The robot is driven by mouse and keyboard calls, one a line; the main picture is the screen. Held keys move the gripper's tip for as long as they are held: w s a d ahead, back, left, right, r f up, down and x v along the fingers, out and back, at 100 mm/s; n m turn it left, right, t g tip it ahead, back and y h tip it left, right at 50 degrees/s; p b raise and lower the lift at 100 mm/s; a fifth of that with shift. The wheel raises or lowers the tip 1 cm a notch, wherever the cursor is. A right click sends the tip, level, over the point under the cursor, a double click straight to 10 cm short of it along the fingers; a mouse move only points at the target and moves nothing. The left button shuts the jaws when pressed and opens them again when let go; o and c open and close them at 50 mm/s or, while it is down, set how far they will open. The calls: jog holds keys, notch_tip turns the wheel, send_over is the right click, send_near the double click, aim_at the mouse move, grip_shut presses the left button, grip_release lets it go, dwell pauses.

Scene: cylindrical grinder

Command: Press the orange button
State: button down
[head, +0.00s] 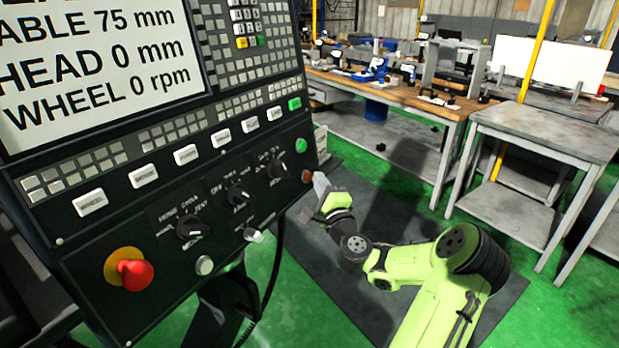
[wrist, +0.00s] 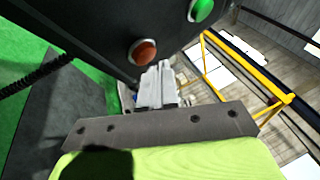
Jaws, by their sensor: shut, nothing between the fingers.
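The orange button (head: 307,176) is a small round button at the lower right edge of the black control panel, below a green button (head: 301,145). In the wrist view the orange button (wrist: 142,52) shows as a reddish-orange disc with the green button (wrist: 201,10) above right of it. My gripper (head: 319,182) is beside the panel's right edge, close to the orange button. In the wrist view my gripper (wrist: 158,72) has its fingers together, with their tips just right of and below the button. I cannot tell whether they touch it.
The panel (head: 135,220) also carries a red emergency knob (head: 135,274), several dials and white keys. A black cable hangs below it. A grey table (head: 545,135) and a wooden workbench (head: 420,100) stand behind to the right. Green floor (head: 590,290) lies open at right.

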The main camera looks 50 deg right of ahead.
jog(key=shift+w, duration=0.35)
dwell(0.7)
jog(key=shift+s, duration=0.75)
jog(key=s, duration=0.3)
jog(key=s+d+r, duration=0.1)
jog(key=s, duration=0.1)
dwell(0.9)
